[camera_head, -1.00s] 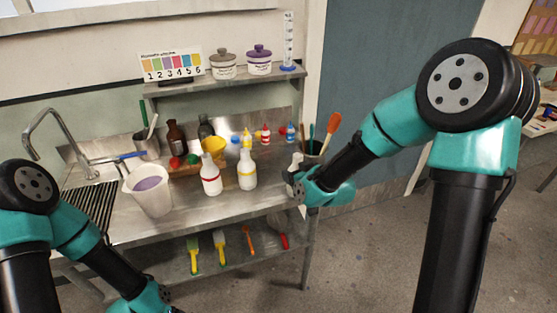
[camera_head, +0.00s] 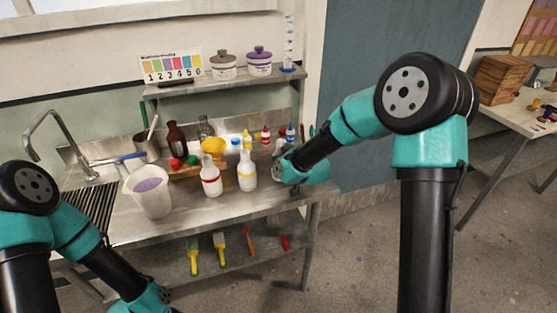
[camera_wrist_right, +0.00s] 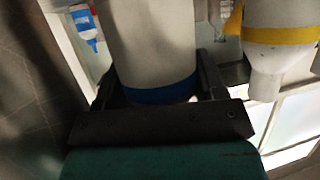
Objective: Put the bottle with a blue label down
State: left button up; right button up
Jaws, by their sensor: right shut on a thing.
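The white bottle with a blue label (camera_wrist_right: 160,92) is between the fingers of my right gripper (camera_wrist_right: 158,95) in the right wrist view. In the head view my right gripper (camera_head: 284,168) is over the right end of the steel bench, and only the bottle's white top (camera_head: 279,147) shows beside it. The gripper hides the bottle's base, so I cannot tell if it touches the bench. My left gripper (camera_head: 160,300) is low at the bottom edge, partly cut off, and its fingers are not clear.
A yellow-banded bottle (camera_head: 247,173) stands just left of my right gripper; a red-banded bottle (camera_head: 211,180) is beyond it. Small dropper bottles (camera_head: 266,135) stand behind. A white bucket (camera_head: 150,192) stands near the sink. The bench's front right (camera_head: 270,203) is clear.

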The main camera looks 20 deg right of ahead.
jog(key=shift+w+a+f, duration=0.15)
jog(key=shift+w+f, duration=0.4)
jog(key=shift+f, duration=0.2)
jog(key=shift+f, duration=0.1)
jog(key=o, duration=0.8)
jog(key=v, duration=1.2)
